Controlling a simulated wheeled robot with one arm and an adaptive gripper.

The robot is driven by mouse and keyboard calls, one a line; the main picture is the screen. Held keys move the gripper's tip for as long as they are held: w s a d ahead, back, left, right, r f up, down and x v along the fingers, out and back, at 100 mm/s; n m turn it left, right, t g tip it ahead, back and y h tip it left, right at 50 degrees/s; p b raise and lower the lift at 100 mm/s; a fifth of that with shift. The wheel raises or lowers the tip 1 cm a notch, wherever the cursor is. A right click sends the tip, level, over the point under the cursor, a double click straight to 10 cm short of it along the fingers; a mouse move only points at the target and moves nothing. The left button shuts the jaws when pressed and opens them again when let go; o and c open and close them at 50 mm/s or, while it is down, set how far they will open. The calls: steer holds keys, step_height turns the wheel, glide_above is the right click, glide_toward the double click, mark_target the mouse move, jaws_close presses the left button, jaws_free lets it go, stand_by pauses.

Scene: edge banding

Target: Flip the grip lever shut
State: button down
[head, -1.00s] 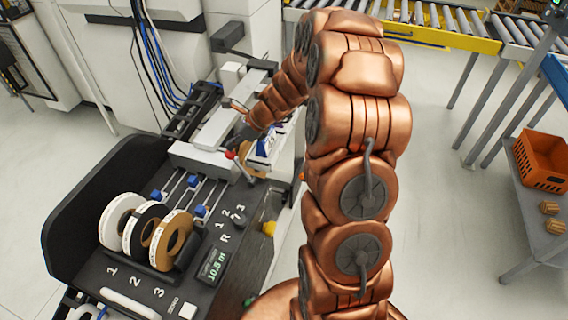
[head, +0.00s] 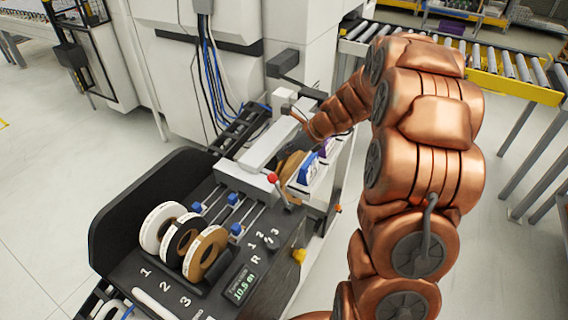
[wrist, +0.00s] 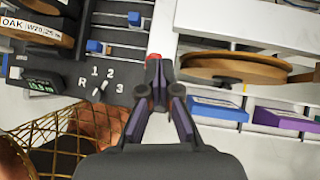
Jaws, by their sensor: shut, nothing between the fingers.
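The grip lever (head: 281,193) is a thin dark rod with a red ball knob (head: 272,178), at the front end of the pale housing on the edge-banding machine. In the head view it leans up and to the left. In the wrist view, the red knob (wrist: 153,57) shows right at the fingertips, and the rod is hidden. My gripper (wrist: 156,74) is shut with nothing between its fingers. Whether the fingertips touch the knob I cannot tell.
White, black and brown tape rolls (head: 206,254) stand in the dark tray at left. Blue clamps (head: 234,199) sit on rods beside the lever. A brown roll (wrist: 235,67) and blue and purple boxes (wrist: 218,108) lie right of the gripper. A wire basket (wrist: 62,140) is at lower left.

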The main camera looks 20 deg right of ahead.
step_height(320, 180, up, 6)
steer(key=w+b, duration=0.1)
steer(key=shift+d, duration=0.25)
stand_by(0.4)
steer(key=s+a+r+n+g+h, duration=0.1)
steer(key=s+a+n+g, duration=0.1)
steer(key=s+a+n, duration=0.55)
steer(key=s+a+n+g+h, duration=0.15)
steer(key=s+a+n, duration=0.35)
steer(key=s, duration=0.5)
steer(key=s+d+f+n+g+h, duration=0.1)
steer(key=s+n+g+h, duration=0.2)
steer(key=s+n, duration=1.1)
steer(key=s, duration=0.8)
steer(key=shift+d+f+g, duration=0.3)
steer(key=shift+f+g, duration=0.05)
steer(key=shift+a+h, duration=0.1)
steer(key=shift+h, duration=0.15)
